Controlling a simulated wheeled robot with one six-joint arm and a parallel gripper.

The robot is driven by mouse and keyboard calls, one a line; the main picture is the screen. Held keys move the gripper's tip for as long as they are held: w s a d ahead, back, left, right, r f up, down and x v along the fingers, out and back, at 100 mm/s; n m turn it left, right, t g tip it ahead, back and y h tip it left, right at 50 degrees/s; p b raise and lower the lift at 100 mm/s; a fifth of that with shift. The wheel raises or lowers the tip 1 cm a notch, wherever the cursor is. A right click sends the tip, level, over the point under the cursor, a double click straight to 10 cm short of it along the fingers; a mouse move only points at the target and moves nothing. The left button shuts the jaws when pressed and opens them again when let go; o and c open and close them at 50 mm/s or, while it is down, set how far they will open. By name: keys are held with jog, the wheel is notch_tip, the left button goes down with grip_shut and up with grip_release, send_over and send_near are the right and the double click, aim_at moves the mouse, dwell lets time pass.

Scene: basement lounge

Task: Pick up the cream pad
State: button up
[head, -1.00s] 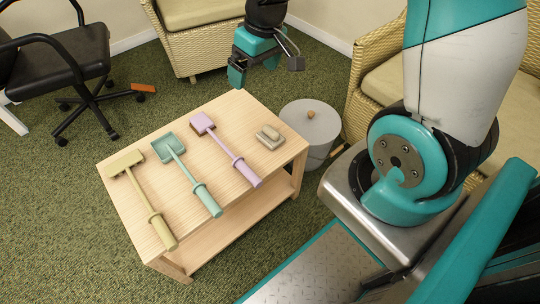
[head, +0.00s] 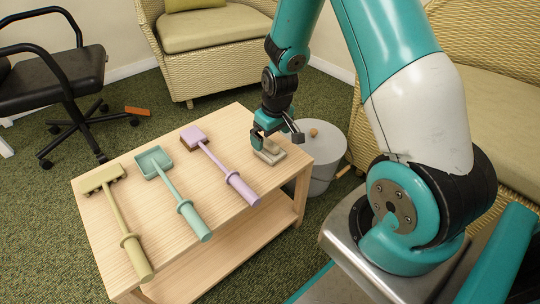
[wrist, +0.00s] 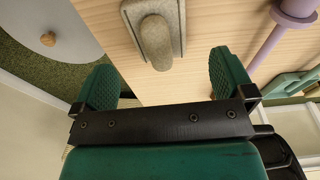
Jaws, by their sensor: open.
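The cream pad (head: 271,157) is a small beige-grey block with a raised rounded grip. It lies on the right end of the wooden table (head: 228,125). My gripper (head: 276,136) is just above it and partly hides it in the head view. In the wrist view the pad (wrist: 153,36) is at top centre, and my gripper's green fingers (wrist: 163,78) are spread wide, one to each side below it. The jaws are open and empty. The pad's grip points toward the space between the fingers; I see no contact.
A lilac brush (head: 219,165), a teal dustpan-like tool (head: 178,190) and an olive rake-like tool (head: 122,220) lie left of the pad. A grey lidded bin (head: 325,150) stands right of the table. Wicker chairs (head: 205,45) are behind.

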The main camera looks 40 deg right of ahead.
aim_at(270, 142)
jog(key=f+b, duration=0.1)
jog(key=f, duration=0.1)
jog(key=f+b, duration=0.1)
jog(key=f, duration=0.1)
jog(key=w+f+b, duration=0.1)
jog(key=f, duration=0.1)
jog(key=c, duration=1)
